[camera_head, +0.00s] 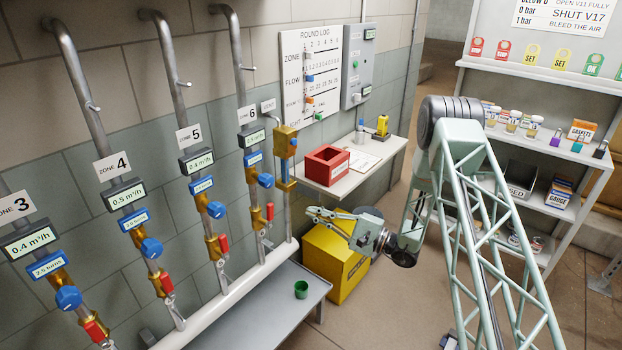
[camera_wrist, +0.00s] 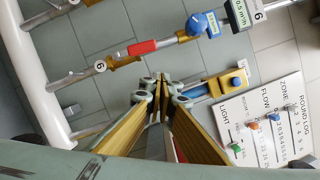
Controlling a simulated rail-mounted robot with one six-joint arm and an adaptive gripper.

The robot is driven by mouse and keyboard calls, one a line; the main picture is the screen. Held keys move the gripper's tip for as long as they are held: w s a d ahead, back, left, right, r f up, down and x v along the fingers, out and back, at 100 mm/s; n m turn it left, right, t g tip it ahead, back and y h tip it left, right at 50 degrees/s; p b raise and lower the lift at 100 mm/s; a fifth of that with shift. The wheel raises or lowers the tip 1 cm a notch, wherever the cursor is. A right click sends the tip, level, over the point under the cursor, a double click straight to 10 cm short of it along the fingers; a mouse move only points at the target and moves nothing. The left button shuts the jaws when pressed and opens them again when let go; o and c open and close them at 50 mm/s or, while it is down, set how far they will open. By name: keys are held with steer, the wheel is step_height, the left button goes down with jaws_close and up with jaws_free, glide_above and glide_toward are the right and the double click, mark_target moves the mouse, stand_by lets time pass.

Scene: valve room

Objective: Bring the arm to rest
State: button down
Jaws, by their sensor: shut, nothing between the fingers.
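My gripper (camera_head: 312,214) is at the left end of my pale green lattice arm in the head view. It is held in the air in front of the yellow box and to the right of the zone 6 pipe. In the wrist view my gripper (camera_wrist: 162,78) shows its fingers closed together, with nothing between the tips. The zone 6 pipe with its red lever (camera_wrist: 142,47) and blue knob (camera_wrist: 197,24) lies beyond the fingers in the wrist view. I cannot tell whether the gripper touches anything; it looks apart from the pipes.
Wall pipes with blue knobs (camera_head: 151,248) and red levers stand at left above a white manifold (camera_head: 245,294). A grey bench (camera_head: 265,312) holds a green cup (camera_head: 301,289). A yellow box (camera_head: 334,262) sits under a shelf with a red bin (camera_head: 327,164). Shelving (camera_head: 535,72) stands right.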

steer(key=shift+r, duration=0.1)
steer(key=s+a+r+n+g, duration=0.2)
steer(key=s+a+r+g, duration=0.15)
steer(key=s+r, duration=0.4)
steer(key=s+a+r+n+g, duration=0.3)
steer(key=s+r+g, duration=0.15)
steer(key=r, duration=0.55)
steer(key=s+r+n+g+h, duration=0.35)
steer(key=s+r, duration=0.75)
steer(key=s, duration=0.5)
steer(key=s+d+r+n+h, duration=0.1)
steer(key=s+d+r+h, duration=0.15)
steer(key=s, duration=0.35)
steer(key=s+d+r+h, duration=0.1)
steer(key=s+d+h, duration=0.15)
steer(key=s, duration=0.45)
steer(key=s+d+r+n+h, duration=0.1)
steer(key=s+d+r+h, duration=0.1)
steer(key=s+d, duration=0.3)
steer(key=s+d+r+t+h, duration=0.2)
steer(key=s+d+t+h, duration=0.1)
steer(key=s+d, duration=0.4)
steer(key=s+d+r+t+h, duration=0.1)
steer(key=s+d+t+h, duration=0.2)
steer(key=s+d, duration=0.4)
steer(key=shift+s+d+r+h, duration=0.35)
steer(key=shift+s, duration=0.1)
steer(key=shift+w+n, duration=0.15)
steer(key=shift+n, duration=0.1)
